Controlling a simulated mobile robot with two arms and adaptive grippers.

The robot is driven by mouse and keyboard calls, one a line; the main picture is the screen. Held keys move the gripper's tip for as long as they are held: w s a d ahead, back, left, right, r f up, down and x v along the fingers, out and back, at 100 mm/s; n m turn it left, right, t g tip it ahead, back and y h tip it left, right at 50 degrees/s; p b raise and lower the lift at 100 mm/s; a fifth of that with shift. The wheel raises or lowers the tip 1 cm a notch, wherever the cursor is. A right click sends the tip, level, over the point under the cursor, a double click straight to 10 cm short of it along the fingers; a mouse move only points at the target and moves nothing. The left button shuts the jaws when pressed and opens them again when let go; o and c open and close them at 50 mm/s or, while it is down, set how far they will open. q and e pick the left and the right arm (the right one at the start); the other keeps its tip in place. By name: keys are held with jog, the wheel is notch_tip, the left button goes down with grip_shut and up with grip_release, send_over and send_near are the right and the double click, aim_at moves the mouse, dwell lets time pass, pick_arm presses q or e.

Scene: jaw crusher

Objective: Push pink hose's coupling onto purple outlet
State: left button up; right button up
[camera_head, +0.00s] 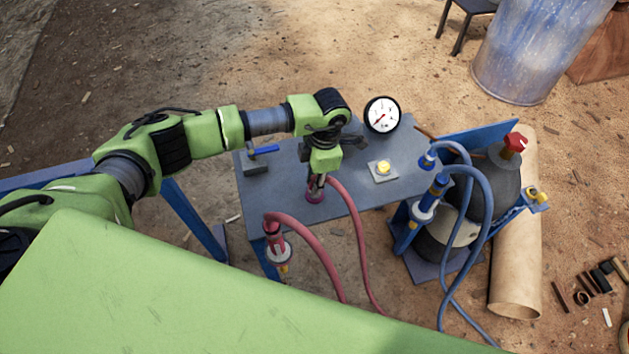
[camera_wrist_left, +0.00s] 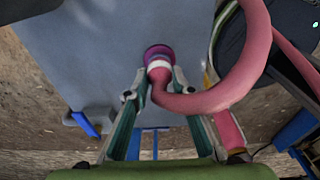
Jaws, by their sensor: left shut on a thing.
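My left gripper (camera_head: 317,184) points down over the grey table and is shut on the coupling of the pink hose (camera_head: 347,205). In the left wrist view the pale-banded coupling (camera_wrist_left: 159,67) sits between the fingertips (camera_wrist_left: 158,77), lined up with the purple outlet (camera_wrist_left: 157,51) and seemingly against it. I cannot tell how far on it is. The purple outlet (camera_head: 315,196) shows as a small round piece under the gripper in the head view. The hose (camera_wrist_left: 240,70) bends away to the right in the wrist view. My right gripper is not in view.
A pressure gauge (camera_head: 382,115), a yellow knob (camera_head: 383,168) and a blue-handled valve (camera_head: 262,150) are on the table (camera_head: 350,190). Blue hoses (camera_head: 487,205) and a dark tank stand right.

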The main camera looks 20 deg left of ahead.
pick_arm(q)
jog(key=o, duration=1.1)
jog(key=r, duration=0.8)
jog(key=d+r, duration=0.1)
jog(key=r, duration=0.3)
jog(key=shift+w+d, duration=0.1)
jog(key=shift+w, duration=0.3)
